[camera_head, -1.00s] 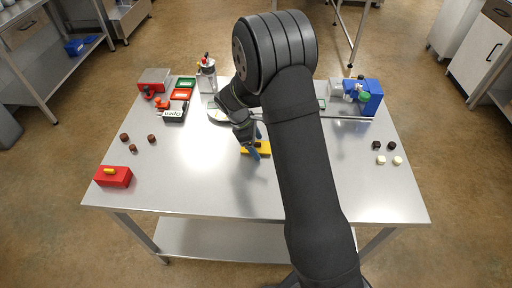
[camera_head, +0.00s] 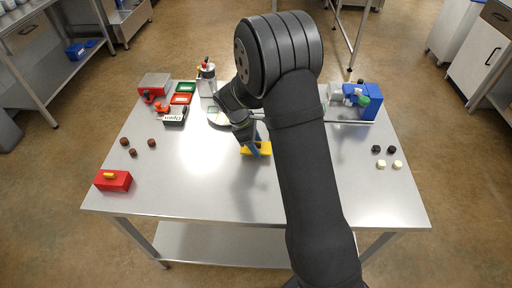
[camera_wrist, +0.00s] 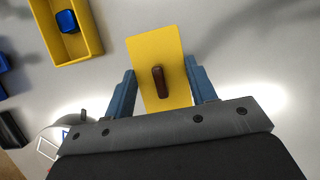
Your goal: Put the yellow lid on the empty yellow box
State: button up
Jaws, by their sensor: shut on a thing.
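The yellow lid (camera_wrist: 158,52) is a flat rectangular plate with a dark brown handle (camera_wrist: 159,81) on it. My gripper (camera_wrist: 160,83) has its two blue fingers at the lid's opposite long edges and is shut on it. In the head view my gripper (camera_head: 254,148) and the yellow lid (camera_head: 262,151) are near the table's middle; the gap below the lid is hard to judge. In the wrist view an open yellow box (camera_wrist: 95,37) is at the top left, apart from the lid, with a blue piece (camera_wrist: 67,21) inside. A second, empty yellow box is not visible.
A red box (camera_head: 113,183) with a yellow handle is at the front left. Brown pieces (camera_head: 132,152) lie behind it. Green and red trays and a labelled box (camera_head: 173,116) stand at the back left. A blue machine (camera_head: 370,102) is at the back right. The front middle is clear.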

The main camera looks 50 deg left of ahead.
notch_tip(320, 180, up, 2)
jog(key=w+d+r, duration=0.6)
jog(key=d+r, duration=0.1)
jog(key=d, duration=0.3)
jog(key=w+d+f+m+g, duration=0.2)
jog(key=w+d+m, duration=0.5)
jog(key=d, duration=0.2)
jog(key=w+d+f+m+g, duration=0.2)
jog(key=w+d+m, duration=0.4)
jog(key=d, duration=0.3)
jog(key=w+d+f+m+g, duration=0.2)
jog(key=w+d+m+g, duration=0.1)
jog(key=w+d+m, duration=0.4)
jog(key=shift+w+d+m+y, duration=0.15)
jog(key=shift+d+y, duration=0.05)
jog(key=shift+d, duration=0.35)
jog(key=shift+w+d+m+y, duration=0.15)
jog(key=shift+d+y, duration=0.05)
jog(key=shift+d, duration=0.35)
jog(key=d+m, duration=0.2)
jog(key=d, duration=0.1)
jog(key=w+d+f+m+y, duration=0.1)
jog(key=d+m, duration=0.1)
jog(key=d, duration=0.2)
jog(key=w+d+m+y, duration=0.1)
jog(key=d+m, duration=0.1)
jog(key=d, duration=0.2)
jog(key=shift+w+f+g, duration=0.15)
jog(key=shift+f+g, duration=0.15)
jog(key=shift+f, duration=0.1)
